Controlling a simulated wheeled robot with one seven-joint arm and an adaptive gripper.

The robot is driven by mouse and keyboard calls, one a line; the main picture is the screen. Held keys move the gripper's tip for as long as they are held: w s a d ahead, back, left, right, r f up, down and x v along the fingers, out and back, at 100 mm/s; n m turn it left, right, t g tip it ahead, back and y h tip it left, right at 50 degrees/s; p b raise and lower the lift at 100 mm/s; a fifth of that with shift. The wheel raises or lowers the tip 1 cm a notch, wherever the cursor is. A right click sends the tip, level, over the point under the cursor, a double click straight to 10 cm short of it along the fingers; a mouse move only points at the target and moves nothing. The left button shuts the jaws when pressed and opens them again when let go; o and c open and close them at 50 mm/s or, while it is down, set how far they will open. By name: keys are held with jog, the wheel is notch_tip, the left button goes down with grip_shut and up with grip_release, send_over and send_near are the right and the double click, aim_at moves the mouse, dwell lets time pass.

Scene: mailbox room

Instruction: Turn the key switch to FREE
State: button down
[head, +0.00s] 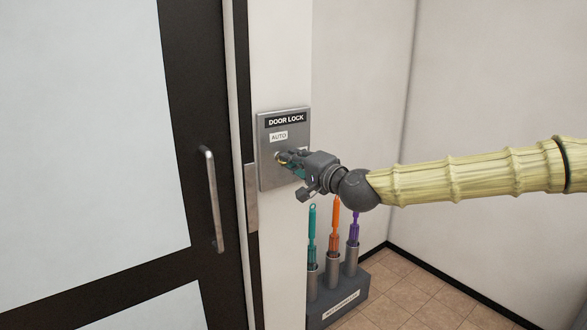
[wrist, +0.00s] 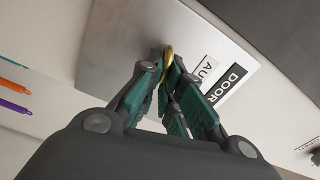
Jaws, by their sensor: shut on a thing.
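The key switch plate (head: 299,120) is a grey metal panel on the wall pillar beside the door, headed DOOR LOCK. An AUTO label (head: 278,137) shows on it; no FREE label can be seen, as my gripper covers the lower right of the plate. My gripper (head: 284,158) is at the plate, its teal-padded fingers shut on a gold-coloured key (wrist: 168,62) in the wrist view. The key stands at the plate (wrist: 120,38); the fingers hide much of it, and I cannot read its exact angle.
A dark-framed door (head: 190,130) with a metal handle (head: 210,198) is to the left. Below my gripper, a grey stand (head: 337,298) holds teal (head: 312,235), orange (head: 334,222) and purple (head: 354,228) tools upright. Tiled floor (head: 420,295) lies clear at the lower right.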

jog(key=shift+w+d+f+m+b, duration=0.1)
jog(key=shift+m+b, duration=0.35)
jog(key=shift+m, duration=0.15)
jog(key=shift+d+f+m+b, duration=0.1)
jog(key=shift+m+b, duration=0.3)
jog(key=shift+m, duration=0.2)
jog(key=shift+r, duration=0.1)
jog(key=c, duration=1.6)
grip_release()
jog(key=shift+a, duration=0.1)
jog(key=v, duration=1.2)
